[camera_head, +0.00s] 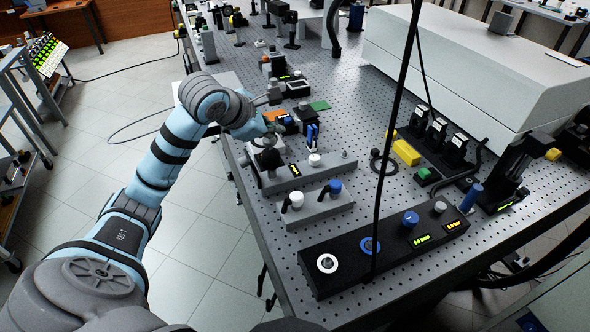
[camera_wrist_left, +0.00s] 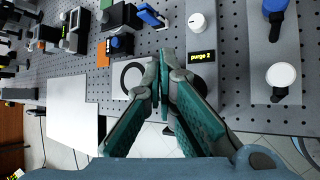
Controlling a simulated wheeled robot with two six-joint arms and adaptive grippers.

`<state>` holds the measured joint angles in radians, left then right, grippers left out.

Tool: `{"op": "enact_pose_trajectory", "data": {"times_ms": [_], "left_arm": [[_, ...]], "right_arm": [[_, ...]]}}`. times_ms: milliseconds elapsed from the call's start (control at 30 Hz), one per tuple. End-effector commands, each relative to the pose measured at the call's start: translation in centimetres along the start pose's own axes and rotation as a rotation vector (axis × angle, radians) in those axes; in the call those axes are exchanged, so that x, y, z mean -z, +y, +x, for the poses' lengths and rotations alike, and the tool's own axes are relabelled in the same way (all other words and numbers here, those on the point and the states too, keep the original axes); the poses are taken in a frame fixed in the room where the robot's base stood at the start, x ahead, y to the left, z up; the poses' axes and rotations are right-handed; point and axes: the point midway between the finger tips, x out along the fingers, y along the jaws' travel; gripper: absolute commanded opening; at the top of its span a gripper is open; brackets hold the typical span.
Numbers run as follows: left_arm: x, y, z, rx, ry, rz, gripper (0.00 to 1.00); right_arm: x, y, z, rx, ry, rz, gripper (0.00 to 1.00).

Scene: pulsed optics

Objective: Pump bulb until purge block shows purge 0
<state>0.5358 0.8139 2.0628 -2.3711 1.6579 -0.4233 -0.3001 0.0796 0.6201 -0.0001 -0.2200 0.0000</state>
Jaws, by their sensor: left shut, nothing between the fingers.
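The purge block (camera_head: 335,165) is a grey block near the left edge of the perforated table, with a white knob (camera_head: 314,159) and a small lit display (camera_head: 295,170). In the left wrist view its display (camera_wrist_left: 202,57) reads "purge 2". My left gripper (camera_head: 266,150) is at the left end of the block. Its teal and grey fingers (camera_wrist_left: 164,75) are shut with nothing between them. I cannot clearly pick out the bulb; the gripper covers that end of the block, where a dark rounded shape shows beneath it. My right gripper is not in view.
A second grey block (camera_head: 318,210) with white and blue knobs stands nearer. A long black panel (camera_head: 350,275) with dials and displays lies at the front. Small optical parts (camera_head: 290,85) stand behind the gripper. A black cable hangs across the head view.

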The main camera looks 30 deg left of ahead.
Motion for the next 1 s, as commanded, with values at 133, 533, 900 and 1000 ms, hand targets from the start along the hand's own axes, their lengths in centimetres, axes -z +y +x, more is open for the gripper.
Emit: {"op": "enact_pose_trajectory", "data": {"times_ms": [133, 533, 900, 1000], "left_arm": [[0.1, -0.1, 0.2, 0.000, 0.000, 0.000, 0.00], [0.4, -0.4, 0.5, 0.000, 0.001, 0.000, 0.00], [0.6, -0.6, 0.8, 0.000, 0.001, 0.000, 0.00], [0.7, -0.7, 0.9, 0.001, 0.001, 0.000, 0.00]], "right_arm": [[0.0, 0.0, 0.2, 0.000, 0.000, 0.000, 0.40], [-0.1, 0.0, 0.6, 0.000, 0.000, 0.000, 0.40], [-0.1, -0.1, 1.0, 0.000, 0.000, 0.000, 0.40], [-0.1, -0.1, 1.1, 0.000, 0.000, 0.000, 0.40]]}}
